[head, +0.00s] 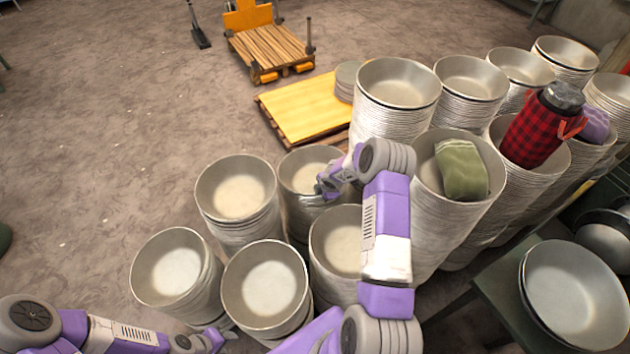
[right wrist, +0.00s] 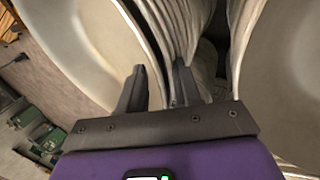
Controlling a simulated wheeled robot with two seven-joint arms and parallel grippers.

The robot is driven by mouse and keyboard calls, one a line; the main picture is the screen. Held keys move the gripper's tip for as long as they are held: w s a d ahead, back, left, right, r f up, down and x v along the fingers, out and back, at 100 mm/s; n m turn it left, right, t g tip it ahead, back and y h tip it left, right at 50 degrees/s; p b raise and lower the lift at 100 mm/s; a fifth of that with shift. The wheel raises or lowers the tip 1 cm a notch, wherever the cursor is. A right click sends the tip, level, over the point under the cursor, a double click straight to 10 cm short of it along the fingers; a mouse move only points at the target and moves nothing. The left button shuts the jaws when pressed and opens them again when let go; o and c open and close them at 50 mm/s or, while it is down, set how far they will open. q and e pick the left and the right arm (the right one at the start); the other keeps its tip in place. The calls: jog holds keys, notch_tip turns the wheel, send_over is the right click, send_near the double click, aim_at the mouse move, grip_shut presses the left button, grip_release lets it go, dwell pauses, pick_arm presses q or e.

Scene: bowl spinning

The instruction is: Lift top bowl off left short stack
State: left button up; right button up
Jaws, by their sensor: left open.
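The short stacks of grey metal bowls stand on the floor at the lower left of the head view. The leftmost short stack (head: 172,268) has an open, empty top bowl. My left gripper (head: 212,340) is open at that stack's lower right, low beside its wall, partly hidden by the front middle stack (head: 265,287). My right gripper (head: 325,186) is at the rim of the back middle stack (head: 305,168). In the right wrist view its two fingers (right wrist: 158,88) stand slightly apart at a bowl's rim; whether they grip it is unclear.
Another short stack (head: 237,192) stands behind, and one (head: 340,240) sits beside my right arm. Tall bowl stacks (head: 397,88) fill the right, one holding a green cloth (head: 461,168). A red plaid bottle (head: 540,128) stands among them. The floor at left is clear.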

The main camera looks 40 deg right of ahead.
aim_at(320, 196)
jog(key=x, duration=0.3)
jog(key=shift+w+f+b, duration=0.3)
grip_shut()
jog(key=shift+w+r, duration=0.1)
jog(key=shift+r, duration=0.05)
dwell(1.0)
